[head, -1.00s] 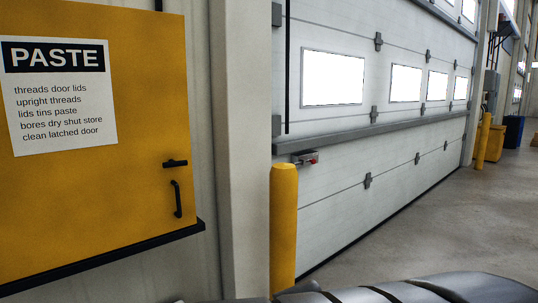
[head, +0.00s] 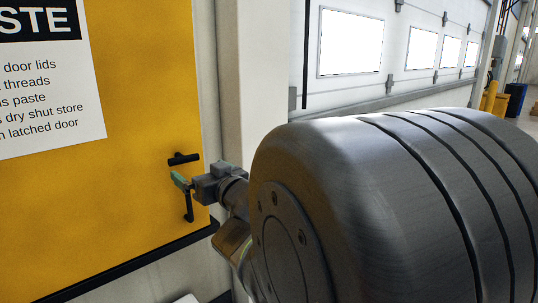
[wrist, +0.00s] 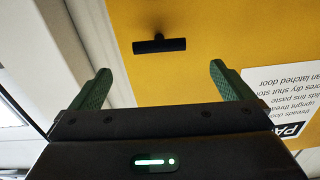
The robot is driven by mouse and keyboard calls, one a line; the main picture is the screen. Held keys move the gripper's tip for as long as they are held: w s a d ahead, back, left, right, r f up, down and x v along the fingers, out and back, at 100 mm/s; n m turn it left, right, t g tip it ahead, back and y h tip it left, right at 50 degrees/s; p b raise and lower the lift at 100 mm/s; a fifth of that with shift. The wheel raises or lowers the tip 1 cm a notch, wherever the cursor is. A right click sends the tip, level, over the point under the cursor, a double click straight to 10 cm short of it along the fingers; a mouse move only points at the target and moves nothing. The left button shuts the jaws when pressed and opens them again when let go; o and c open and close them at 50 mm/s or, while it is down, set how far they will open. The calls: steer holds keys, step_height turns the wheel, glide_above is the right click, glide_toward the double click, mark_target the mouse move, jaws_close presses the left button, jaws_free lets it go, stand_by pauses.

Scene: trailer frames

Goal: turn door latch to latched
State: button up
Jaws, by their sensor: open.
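The yellow door (head: 130,180) is flat against its frame, as far as I can see. Its black latch (head: 184,159) is a short bar lying about level near the door's right edge. My gripper (head: 180,181) is in front of the door, just below the latch in the head view. In the wrist view, which is upside down to the door, the latch (wrist: 159,45) shows ahead of and between the spread green fingertips of my gripper (wrist: 158,69). The fingers are open and empty, and seem apart from the latch.
A white sign (head: 50,100) is at upper left. A dark ledge (head: 130,262) runs under the door. A white roller door (head: 380,25) stands to the right.

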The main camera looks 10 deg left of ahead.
mark_target(186, 161)
steer(key=x, duration=1)
steer(key=shift+w+a+f+p, duration=0.1)
steer(key=shift+w+p, duration=0.05)
steer(key=shift+p, duration=0.15)
steer(key=c, duration=0.7)
